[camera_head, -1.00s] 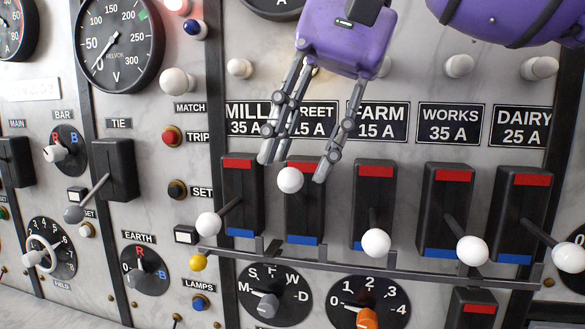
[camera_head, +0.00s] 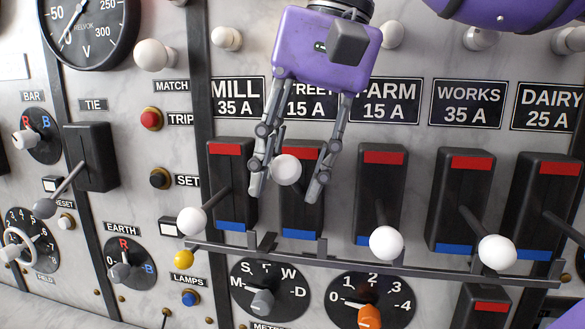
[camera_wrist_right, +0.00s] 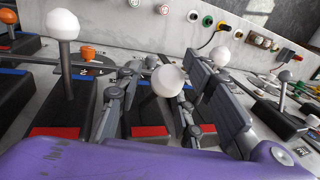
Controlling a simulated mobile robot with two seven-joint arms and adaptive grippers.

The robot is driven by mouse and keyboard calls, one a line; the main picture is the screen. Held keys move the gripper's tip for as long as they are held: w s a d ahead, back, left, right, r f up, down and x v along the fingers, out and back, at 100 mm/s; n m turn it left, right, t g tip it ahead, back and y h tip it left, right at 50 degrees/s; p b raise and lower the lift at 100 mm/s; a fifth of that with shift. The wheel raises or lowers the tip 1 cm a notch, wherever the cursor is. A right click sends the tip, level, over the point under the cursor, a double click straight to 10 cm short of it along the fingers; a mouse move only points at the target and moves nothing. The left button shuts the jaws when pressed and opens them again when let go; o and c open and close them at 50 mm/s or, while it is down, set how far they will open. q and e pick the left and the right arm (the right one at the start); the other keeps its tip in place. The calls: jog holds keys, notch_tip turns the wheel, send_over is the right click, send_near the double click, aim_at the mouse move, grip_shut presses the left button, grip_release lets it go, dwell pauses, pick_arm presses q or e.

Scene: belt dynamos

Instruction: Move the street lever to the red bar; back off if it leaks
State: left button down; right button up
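The street lever's white ball knob (camera_head: 287,170) stands out from the black STREET switch (camera_head: 302,205), well above the neighbouring knobs. The switch's red bar (camera_head: 312,148) is at its top, partly behind my fingers, and a blue bar (camera_head: 298,234) is at its bottom. My right gripper (camera_head: 288,192) points down with one finger on each side of the knob. The fingers look spread, with gaps beside the ball. In the wrist view the knob (camera_wrist_right: 168,80) also sits between the fingers, the red bar (camera_wrist_right: 150,131) below it. My left gripper is not in view.
The MILL knob (camera_head: 191,221) is close on the left and the FARM knob (camera_head: 386,243) on the right, both low. A dark rail (camera_head: 350,262) runs below the switches. A selector dial (camera_head: 270,290) lies beneath.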

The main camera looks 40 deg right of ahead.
jog(key=shift+a+f, duration=0.1)
jog(key=c, duration=0.8)
jog(key=shift+s, duration=0.1)
grip_shut()
